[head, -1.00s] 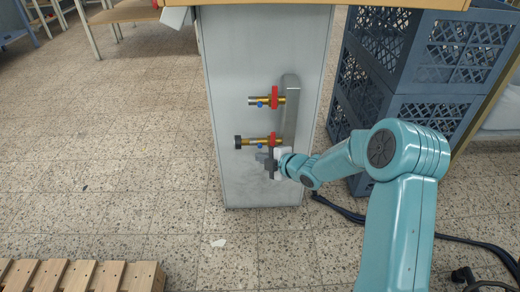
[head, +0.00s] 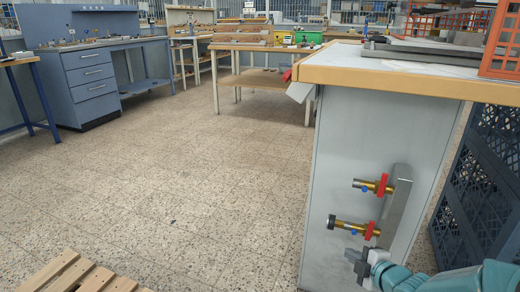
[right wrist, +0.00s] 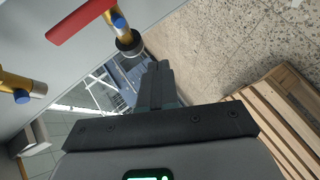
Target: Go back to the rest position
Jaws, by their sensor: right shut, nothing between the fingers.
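My right gripper (head: 356,259) is at the lower right of the head view, its arm coming in from the right edge. It is in front of the grey cabinet side, just below the lower brass valve (head: 350,226). Its fingers are together and empty; they also show in the right wrist view (right wrist: 155,84). The upper brass valve (head: 372,186) has a red handle, as does the lower one. In the right wrist view the lower valve's dark end (right wrist: 129,42) is above and left of the fingers, apparently apart from them. My left gripper is not in view.
The valves sit on a grey upright (head: 396,212) on the cabinet side (head: 340,150). Blue crates (head: 480,180) stand to the right. A wooden pallet (head: 75,275) lies at lower left. The tiled floor (head: 190,180) between is clear. Workbenches stand behind.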

